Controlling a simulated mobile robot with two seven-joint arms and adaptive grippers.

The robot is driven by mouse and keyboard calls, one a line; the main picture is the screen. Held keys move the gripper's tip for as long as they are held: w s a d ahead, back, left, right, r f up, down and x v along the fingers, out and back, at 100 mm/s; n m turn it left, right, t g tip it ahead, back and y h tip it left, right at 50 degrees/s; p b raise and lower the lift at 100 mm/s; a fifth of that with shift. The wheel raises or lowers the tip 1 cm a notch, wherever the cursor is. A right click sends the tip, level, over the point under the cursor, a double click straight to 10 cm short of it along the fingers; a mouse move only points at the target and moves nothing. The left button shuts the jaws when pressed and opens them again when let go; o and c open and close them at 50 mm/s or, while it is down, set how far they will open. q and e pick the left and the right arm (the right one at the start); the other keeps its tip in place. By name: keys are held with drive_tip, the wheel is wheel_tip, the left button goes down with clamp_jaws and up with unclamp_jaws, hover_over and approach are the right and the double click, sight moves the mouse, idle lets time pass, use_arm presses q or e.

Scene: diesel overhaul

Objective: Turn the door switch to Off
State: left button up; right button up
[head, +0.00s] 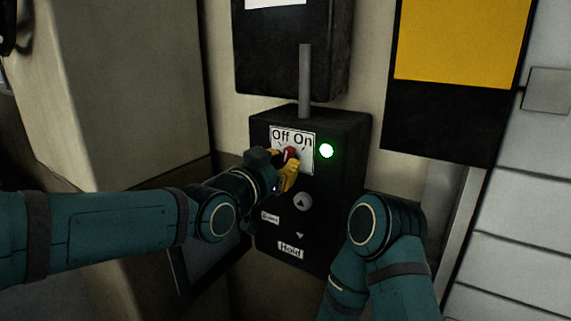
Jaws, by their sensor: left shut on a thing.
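The door switch (290,153) is a red knob on a white plate (306,141) marked Off on the left and On on the right. The plate sits on a black control box (350,190) on the wall. My left gripper (289,168), with yellow fingers, is shut on the red knob and hides part of it. The knob's exact pointing is hard to tell. A green lamp (326,151) to the right of the plate is lit. My right arm is in view at the lower right, but its gripper does not show.
Below the switch are a round up-arrow button (302,202), a down-arrow mark and a Hold label (290,250). A grey conduit (305,80) runs up to a black box (270,60). A yellow and black panel (463,40) hangs at the right.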

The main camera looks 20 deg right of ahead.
use_arm(q)
drive_tip(key=n, duration=0.4)
drive_tip(key=n+b, duration=0.1)
drive_tip(key=shift+w+a+f+n, duration=0.15)
drive_tip(key=shift+f+n, duration=0.1)
drive_tip(key=shift+n, duration=0.15)
drive_tip(key=n+b, duration=0.2)
drive_tip(key=n, duration=0.3)
drive_tip(key=shift+r+n, duration=0.15)
drive_tip(key=shift+n, duration=0.25)
drive_tip(key=o, duration=1.6)
